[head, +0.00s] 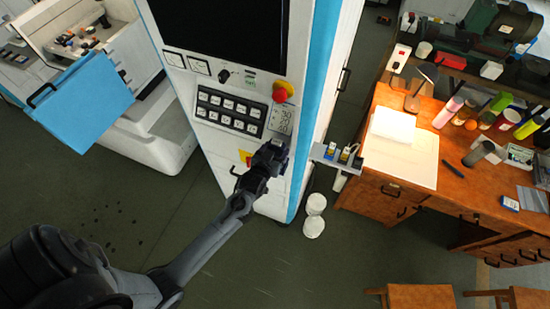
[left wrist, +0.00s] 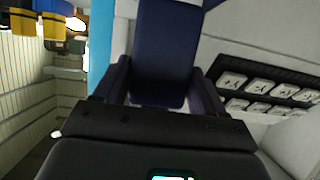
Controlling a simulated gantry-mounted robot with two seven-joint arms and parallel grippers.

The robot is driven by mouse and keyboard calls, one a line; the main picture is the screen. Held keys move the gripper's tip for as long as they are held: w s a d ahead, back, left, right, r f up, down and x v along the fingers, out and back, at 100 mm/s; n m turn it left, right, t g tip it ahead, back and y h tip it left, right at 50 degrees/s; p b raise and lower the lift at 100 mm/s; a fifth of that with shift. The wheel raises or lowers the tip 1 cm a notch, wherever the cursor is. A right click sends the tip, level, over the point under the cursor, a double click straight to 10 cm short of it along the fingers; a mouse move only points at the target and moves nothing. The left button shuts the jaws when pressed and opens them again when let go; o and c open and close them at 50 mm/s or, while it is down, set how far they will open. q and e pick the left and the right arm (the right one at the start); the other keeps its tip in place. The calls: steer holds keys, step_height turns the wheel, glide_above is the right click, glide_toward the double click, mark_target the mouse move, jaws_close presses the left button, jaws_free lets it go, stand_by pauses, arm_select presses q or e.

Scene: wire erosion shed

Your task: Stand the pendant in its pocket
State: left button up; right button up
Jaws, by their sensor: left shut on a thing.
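My left gripper (head: 266,163) is in front of the lower panel of the white machine cabinet, below the rows of buttons. In the left wrist view my left gripper (left wrist: 163,88) is shut on a dark navy slab, which I take to be the pendant (left wrist: 164,45), with a finger on each side of it. The slab points away from the wrist toward the cabinet. In the head view the gripper and the slab are dark and hard to tell apart. I cannot make out the pocket; it may be hidden behind my gripper. My right gripper is not in view.
A button panel (head: 230,110) and a red emergency stop (head: 283,91) sit above my gripper. Further right is a cluttered wooden desk (head: 383,188). White round containers (head: 314,226) stand on the floor.

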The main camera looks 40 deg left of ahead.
arm_select(q)
steer(key=shift+f+b, duration=1.8)
steer(key=shift+f, duration=0.1)
steer(key=shift+r, duration=0.1)
steer(key=shift+f, duration=0.6)
